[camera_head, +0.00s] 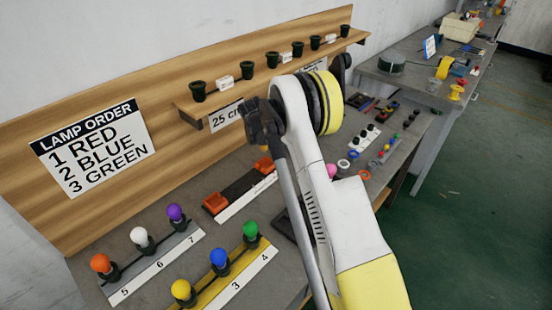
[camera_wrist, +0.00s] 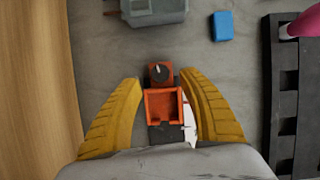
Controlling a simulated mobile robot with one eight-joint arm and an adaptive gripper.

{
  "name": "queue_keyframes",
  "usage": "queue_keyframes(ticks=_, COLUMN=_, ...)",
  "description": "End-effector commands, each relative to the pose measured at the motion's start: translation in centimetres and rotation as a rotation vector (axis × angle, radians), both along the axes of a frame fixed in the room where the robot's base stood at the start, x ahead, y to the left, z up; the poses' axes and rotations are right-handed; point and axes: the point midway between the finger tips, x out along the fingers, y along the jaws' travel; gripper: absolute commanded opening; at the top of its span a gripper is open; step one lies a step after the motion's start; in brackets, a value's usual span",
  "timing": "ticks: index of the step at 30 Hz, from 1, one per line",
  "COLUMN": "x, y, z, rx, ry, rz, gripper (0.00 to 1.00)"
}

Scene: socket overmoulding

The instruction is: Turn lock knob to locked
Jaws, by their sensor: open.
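In the wrist view a small black knob (camera_wrist: 159,74) with a pale pointer mark sits on an orange fixture (camera_wrist: 149,104). The pointer mark points roughly towards the top of the picture. The fixture has an open orange frame below the knob and a dark part under that. My gripper (camera_wrist: 161,77) is open, with its yellow fingers on the left and right of the fixture. The fingertips are level with the knob and appear apart from it. In the head view my arm hides my fingers, and I cannot make out the knob there.
In the wrist view a grey block (camera_wrist: 156,12), a blue block (camera_wrist: 222,26) and a black slotted rail (camera_wrist: 272,100) lie around the fixture. A wooden board (camera_wrist: 30,80) borders the left. In the head view lamp bases with coloured bulbs (camera_head: 220,257) stand at the front.

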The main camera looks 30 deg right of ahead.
Motion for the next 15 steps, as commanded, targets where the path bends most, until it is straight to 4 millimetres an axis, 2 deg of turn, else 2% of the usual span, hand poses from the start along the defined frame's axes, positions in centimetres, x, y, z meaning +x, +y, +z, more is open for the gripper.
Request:
queue_keyframes(ticks=1, x=0.1, y=-0.3, z=-1.1, rx=0.000, ry=0.000, rz=-0.001, gripper=0.48)
queue_keyframes(ticks=6, x=0.5, y=-1.0, z=-2.9, rx=0.000, ry=0.000, rz=0.000, gripper=0.48)
queue_keyframes(ticks=15, x=0.6, y=-1.3, z=-3.3, rx=0.000, ry=0.000, rz=0.000, gripper=0.48)
